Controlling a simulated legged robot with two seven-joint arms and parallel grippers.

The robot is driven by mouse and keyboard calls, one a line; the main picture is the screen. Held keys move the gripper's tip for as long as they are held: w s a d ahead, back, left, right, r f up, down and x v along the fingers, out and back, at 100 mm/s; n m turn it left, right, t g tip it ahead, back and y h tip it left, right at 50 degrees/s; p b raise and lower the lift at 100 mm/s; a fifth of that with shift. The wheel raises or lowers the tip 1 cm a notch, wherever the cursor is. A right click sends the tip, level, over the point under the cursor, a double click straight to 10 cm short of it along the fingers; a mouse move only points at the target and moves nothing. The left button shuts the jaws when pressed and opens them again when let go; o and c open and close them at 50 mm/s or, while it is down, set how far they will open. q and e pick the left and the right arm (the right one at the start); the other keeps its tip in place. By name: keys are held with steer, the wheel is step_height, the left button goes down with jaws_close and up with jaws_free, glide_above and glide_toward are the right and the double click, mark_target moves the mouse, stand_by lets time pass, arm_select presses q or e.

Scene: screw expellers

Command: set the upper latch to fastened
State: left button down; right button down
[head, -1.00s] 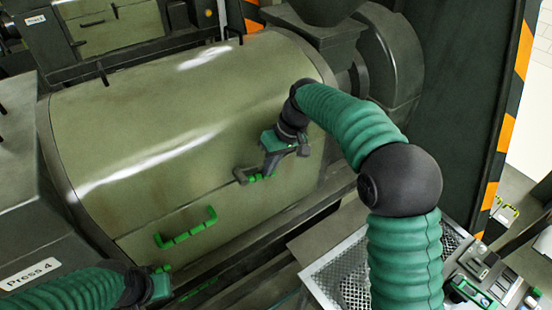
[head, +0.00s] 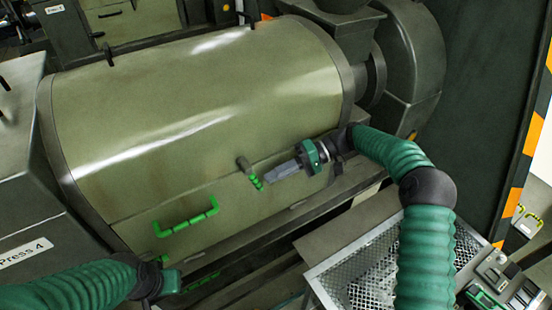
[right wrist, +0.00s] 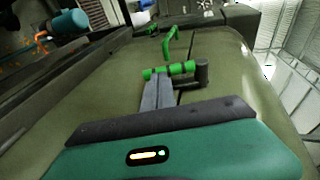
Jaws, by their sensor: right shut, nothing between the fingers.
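The upper latch is a short lever with a green grip (head: 256,182) and a dark stub (head: 243,163), on the front of the olive press cover (head: 200,110). The grip slants down to the right from the stub. My right gripper (head: 271,176) is shut and empty, its fingertips right beside the grip. In the right wrist view, the shut fingers (right wrist: 157,93) reach up to the green grip (right wrist: 160,71), with the dark stub (right wrist: 202,72) to its right. Contact is not certain. My left gripper (head: 172,281) is low at the left; its jaw opening is unclear.
A green bar handle (head: 186,218) sits on the cover left of the latch. A perforated metal tray (head: 375,270) and a control panel (head: 500,285) stand at lower right. A dark rail (head: 290,215) runs below the cover.

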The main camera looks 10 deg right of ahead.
mark_target(261, 185)
steer(key=a+y+b, duration=0.1)
steer(key=a+f+y+b, duration=0.2)
steer(key=b, duration=0.1)
steer(key=shift+s+a+m+g, duration=0.2)
steer(key=shift+s+m+g, duration=0.1)
steer(key=shift+s+g, duration=0.1)
steer(key=shift+a+y, duration=0.1)
steer(key=shift+y, duration=0.3)
steer(key=shift+d+y+b, duration=0.3)
steer(key=shift+d+b, duration=0.1)
steer(key=shift+b, duration=0.05)
steer(key=shift+s+a+r, duration=0.1)
steer(key=shift+a, duration=0.2)
steer(key=shift+d, duration=0.1)
